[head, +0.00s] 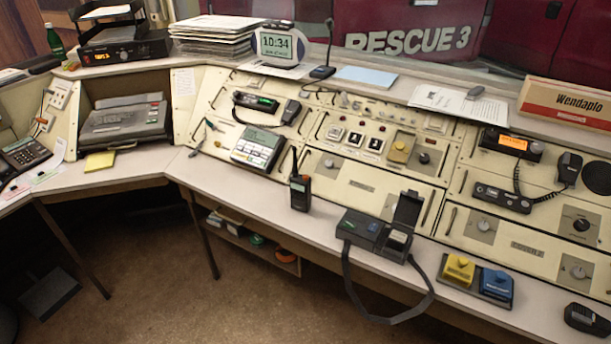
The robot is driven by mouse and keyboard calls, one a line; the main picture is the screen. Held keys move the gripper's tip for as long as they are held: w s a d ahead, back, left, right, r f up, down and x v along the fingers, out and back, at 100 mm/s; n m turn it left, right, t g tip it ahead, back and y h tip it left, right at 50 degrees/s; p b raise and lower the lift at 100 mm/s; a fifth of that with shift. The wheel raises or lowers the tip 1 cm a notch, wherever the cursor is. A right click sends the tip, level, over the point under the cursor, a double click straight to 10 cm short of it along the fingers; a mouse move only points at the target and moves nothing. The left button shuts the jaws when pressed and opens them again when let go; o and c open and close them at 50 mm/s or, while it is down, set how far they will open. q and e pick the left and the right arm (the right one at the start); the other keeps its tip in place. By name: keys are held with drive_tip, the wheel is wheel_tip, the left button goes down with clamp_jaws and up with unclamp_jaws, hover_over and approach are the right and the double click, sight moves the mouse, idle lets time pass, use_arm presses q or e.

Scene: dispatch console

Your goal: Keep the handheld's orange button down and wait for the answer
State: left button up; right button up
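A black handheld radio (300,193) with a thin upright antenna stands on the desk in front of the console panel, near the middle of the head view. A small orange patch shows near its top; it is too small to tell whether this is the button or whether it is pressed. Nothing touches the handheld. Neither of my grippers is in view.
A black case with an open lid and a strap (375,236) sits right of the handheld; its strap hangs over the front edge. A yellow and blue unit (478,279) lies further right. A desk phone keypad unit (258,149) is behind left. The desk left of the handheld is clear.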

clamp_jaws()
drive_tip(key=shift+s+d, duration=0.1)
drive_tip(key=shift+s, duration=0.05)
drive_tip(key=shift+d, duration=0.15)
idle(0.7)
